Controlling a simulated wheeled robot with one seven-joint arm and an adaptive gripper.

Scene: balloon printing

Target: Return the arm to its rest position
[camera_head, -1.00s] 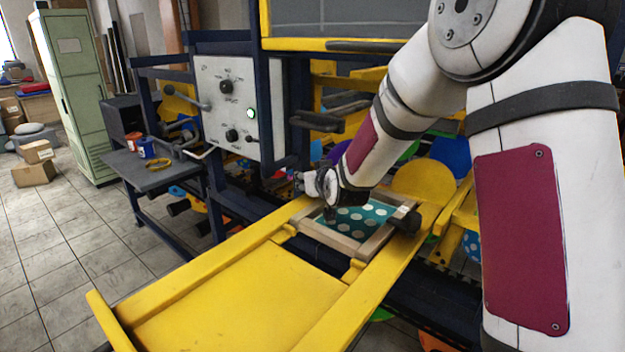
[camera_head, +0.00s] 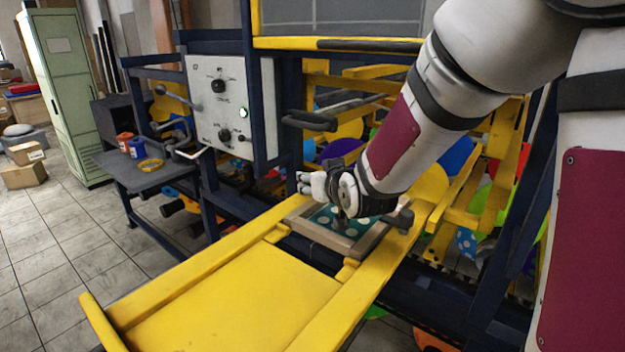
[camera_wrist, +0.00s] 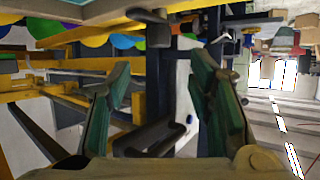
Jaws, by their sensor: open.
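My gripper (camera_wrist: 165,95) is open and empty in the wrist view, with its two green-faced fingers wide apart. In the head view my arm reaches in from the upper right, and my gripper (camera_head: 338,212) is over the framed screen. The framed screen (camera_head: 335,240) is a wooden frame around a teal sheet with pale dots, lying across the yellow rails. My wrist hides part of the screen. I cannot tell from the head view how far above it the gripper is.
A yellow platform (camera_head: 240,300) lies in front of the screen. A grey control panel (camera_head: 222,105) stands behind on the left, beside a dark shelf (camera_head: 150,172) with small cups. Black handles (camera_head: 308,121) jut out near my arm. Open tiled floor (camera_head: 40,270) lies at left.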

